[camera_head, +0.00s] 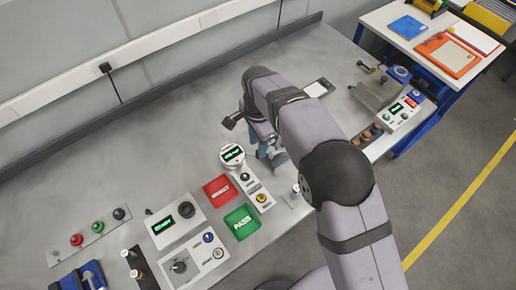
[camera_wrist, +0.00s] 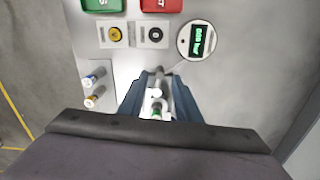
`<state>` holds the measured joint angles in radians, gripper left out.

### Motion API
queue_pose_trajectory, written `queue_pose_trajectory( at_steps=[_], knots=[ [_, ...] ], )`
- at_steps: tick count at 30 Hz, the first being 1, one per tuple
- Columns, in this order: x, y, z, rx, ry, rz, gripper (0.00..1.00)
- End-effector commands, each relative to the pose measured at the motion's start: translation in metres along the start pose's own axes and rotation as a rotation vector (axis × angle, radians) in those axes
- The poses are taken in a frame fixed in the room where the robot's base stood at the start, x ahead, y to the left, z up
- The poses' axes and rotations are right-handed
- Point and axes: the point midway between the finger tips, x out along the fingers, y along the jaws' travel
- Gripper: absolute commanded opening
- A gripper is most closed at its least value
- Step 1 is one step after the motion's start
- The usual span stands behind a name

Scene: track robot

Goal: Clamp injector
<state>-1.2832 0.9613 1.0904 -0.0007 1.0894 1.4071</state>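My gripper (camera_wrist: 158,78) points down at the table, with its two blue fingers apart. Between the fingers in the wrist view is a slim grey and white injector-like part with a green band (camera_wrist: 157,108). The fingers stand on either side of it, and I see no clear contact. In the head view my gripper (camera_head: 264,150) is low over the table just right of the round pressure gauge (camera_head: 232,155), and my arm hides most of the part. The gauge also shows in the wrist view (camera_wrist: 196,41).
Two small upright parts (camera_wrist: 93,90) stand on a plate at the left in the wrist view. A two-knob panel (camera_wrist: 135,35), the red tray (camera_head: 217,189) and the green PASS tray (camera_head: 242,221) are close by. The table's back left is clear.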

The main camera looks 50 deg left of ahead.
Motion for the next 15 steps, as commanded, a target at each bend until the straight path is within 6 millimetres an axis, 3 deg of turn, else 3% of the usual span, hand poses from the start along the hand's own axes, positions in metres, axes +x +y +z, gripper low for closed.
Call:
queue_pose_trajectory(
  at_steps=[9, 15],
  knots=[
    [0.036, 0.000, 0.000, 0.000, -0.001, 0.002, 0.31],
    [0.045, 0.000, 0.000, 0.000, -0.001, 0.000, 0.31]
  ],
)
